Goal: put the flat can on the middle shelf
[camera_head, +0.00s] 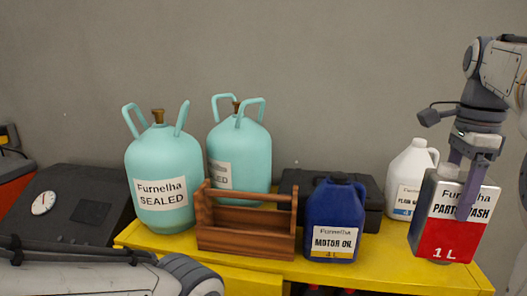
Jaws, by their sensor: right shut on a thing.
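The flat can (431,243), red and white with a "Parts Wash 1 L" label, is at the right of the head view. My right gripper (468,182) is shut on it from above. The can is upright with a slight tilt, in front of the right part of the yellow top (400,276). Whether it touches the yellow top cannot be told. The middle shelf cannot be made out; only a dark opening below the yellow top's front edge shows. My left arm lies across the lower left, with its gripper out of view.
On the yellow top stand two teal tanks (160,180) (240,150), a wooden carrier (245,240), a blue motor oil jug (335,215), a black case (300,182) and a white jug (408,180). A dark machine with a gauge (43,203) stands left.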

